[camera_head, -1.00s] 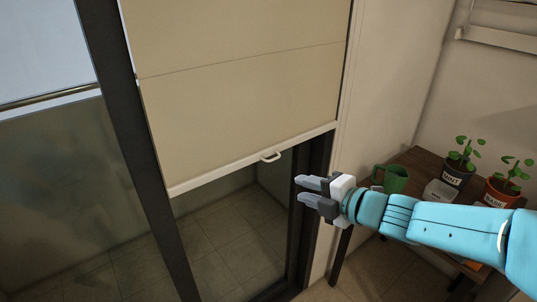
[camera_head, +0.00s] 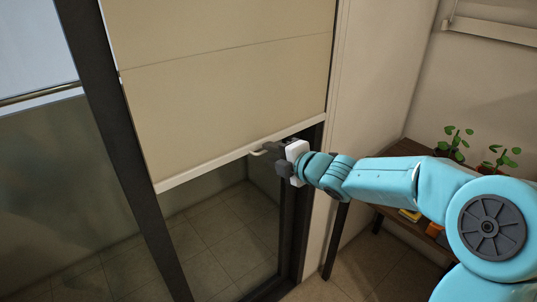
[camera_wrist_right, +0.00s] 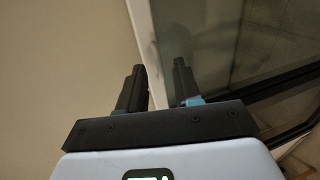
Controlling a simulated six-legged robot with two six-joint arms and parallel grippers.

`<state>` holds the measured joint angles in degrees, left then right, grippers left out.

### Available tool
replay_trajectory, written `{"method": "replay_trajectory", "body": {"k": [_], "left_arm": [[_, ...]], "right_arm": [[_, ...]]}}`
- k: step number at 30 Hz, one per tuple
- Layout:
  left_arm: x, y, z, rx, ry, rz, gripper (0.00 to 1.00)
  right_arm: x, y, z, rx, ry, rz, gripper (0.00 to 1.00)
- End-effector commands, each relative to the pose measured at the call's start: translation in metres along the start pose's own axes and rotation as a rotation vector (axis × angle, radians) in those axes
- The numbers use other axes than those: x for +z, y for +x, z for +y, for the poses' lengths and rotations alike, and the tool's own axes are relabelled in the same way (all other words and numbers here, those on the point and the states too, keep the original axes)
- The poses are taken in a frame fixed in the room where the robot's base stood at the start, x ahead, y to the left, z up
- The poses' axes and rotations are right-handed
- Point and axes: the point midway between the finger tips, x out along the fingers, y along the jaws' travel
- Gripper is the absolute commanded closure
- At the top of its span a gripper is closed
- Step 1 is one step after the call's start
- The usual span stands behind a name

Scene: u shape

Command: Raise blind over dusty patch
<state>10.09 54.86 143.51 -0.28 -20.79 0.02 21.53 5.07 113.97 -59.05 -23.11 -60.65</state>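A beige blind (camera_head: 225,85) hangs partway down over a dark-framed glass door. Its pale bottom rail (camera_head: 205,172) carries a small handle (camera_head: 258,152). My right gripper (camera_head: 275,156) is right at the handle, its fingers partly overlapping in the head view. In the right wrist view the gripper (camera_wrist_right: 158,85) has its two fingers apart, with the blind (camera_wrist_right: 60,60) to the left and the bottom rail's pale edge between them. The handle cannot be made out there, so contact is unclear. No dusty patch stands out clearly on the glass. My left gripper is not in view.
A dark frame post (camera_head: 115,140) stands left of the blind, with another upright at its right edge. A wooden table (camera_head: 405,150) with potted plants (camera_head: 455,142) stands at the right, partly behind my right arm. The tiled floor (camera_head: 215,245) below the blind is clear.

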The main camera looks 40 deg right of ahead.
Motion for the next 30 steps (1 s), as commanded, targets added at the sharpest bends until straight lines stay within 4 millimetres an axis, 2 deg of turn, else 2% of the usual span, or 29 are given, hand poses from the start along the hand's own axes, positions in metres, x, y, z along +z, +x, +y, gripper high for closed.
{"method": "replay_trajectory", "body": {"k": [3,6,14,15,18,30], "left_arm": [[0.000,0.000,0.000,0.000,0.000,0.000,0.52],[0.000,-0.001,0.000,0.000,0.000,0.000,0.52],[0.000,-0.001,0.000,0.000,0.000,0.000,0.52],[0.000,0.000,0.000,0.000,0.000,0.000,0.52],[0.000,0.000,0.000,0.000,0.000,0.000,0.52],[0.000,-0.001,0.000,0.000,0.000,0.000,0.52]], "right_arm": [[0.000,0.015,0.000,0.000,-0.001,0.001,0.66],[0.000,0.021,0.000,0.000,0.001,0.000,0.66],[0.000,0.022,0.000,0.001,0.001,0.000,0.66],[0.000,0.022,0.000,0.001,0.000,0.000,0.70],[0.000,0.022,0.000,0.001,0.000,0.000,1.00],[0.000,0.022,0.000,0.000,0.001,-0.001,1.00]]}}
